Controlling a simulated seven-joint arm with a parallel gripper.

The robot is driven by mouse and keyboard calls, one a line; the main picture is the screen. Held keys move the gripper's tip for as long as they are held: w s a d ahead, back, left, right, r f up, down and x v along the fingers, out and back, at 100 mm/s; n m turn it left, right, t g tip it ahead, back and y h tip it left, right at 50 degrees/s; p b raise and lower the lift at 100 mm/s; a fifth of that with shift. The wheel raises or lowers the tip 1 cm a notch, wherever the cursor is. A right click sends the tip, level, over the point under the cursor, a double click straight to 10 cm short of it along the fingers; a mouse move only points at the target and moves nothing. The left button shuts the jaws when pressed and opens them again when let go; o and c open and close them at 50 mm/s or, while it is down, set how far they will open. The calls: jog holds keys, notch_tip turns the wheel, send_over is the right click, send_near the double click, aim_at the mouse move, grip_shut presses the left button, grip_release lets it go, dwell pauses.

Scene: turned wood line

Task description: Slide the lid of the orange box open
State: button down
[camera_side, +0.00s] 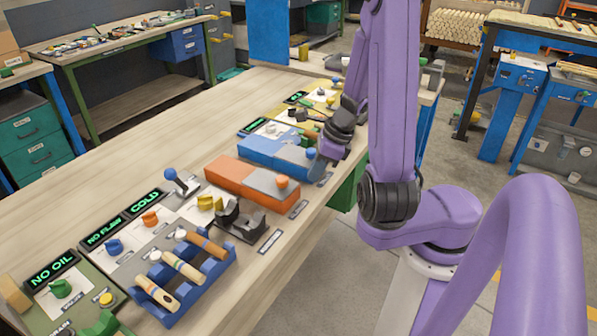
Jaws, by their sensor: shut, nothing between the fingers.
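The orange box (228,174) lies on the bench near its right edge. Its left part has an orange top, and a grey lid panel (266,184) with an orange knob (282,182) covers its right part. I see no clear opening in it. My gripper (319,163) is shut and empty, behind and to the right of the orange box. It is at the right end of the similar blue box (262,148), close to its blue knob (311,153). The fingertips are small and partly hidden, so I cannot tell whether they touch the blue box.
In front of the orange box stand a dark cradle (240,222) and a blue rack (212,270) with wooden handles. A blue-knobbed lever (170,175), yellow part (209,203) and lit display panels (145,201) are to its left. The bench's left side is bare.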

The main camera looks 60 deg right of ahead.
jog(key=shift+w+a+f, duration=0.15)
jog(key=shift+w+a, duration=0.2)
jog(key=shift+w, duration=0.3)
jog(key=shift+w+a+f, duration=0.15)
jog(key=shift+w+a, duration=0.15)
jog(key=shift+w, duration=0.35)
jog(key=shift+w+a+f, duration=0.15)
jog(key=shift+w+a, duration=0.2)
jog(key=shift+w, duration=0.3)
send_over(256, 171)
jog(key=shift+s, duration=0.1)
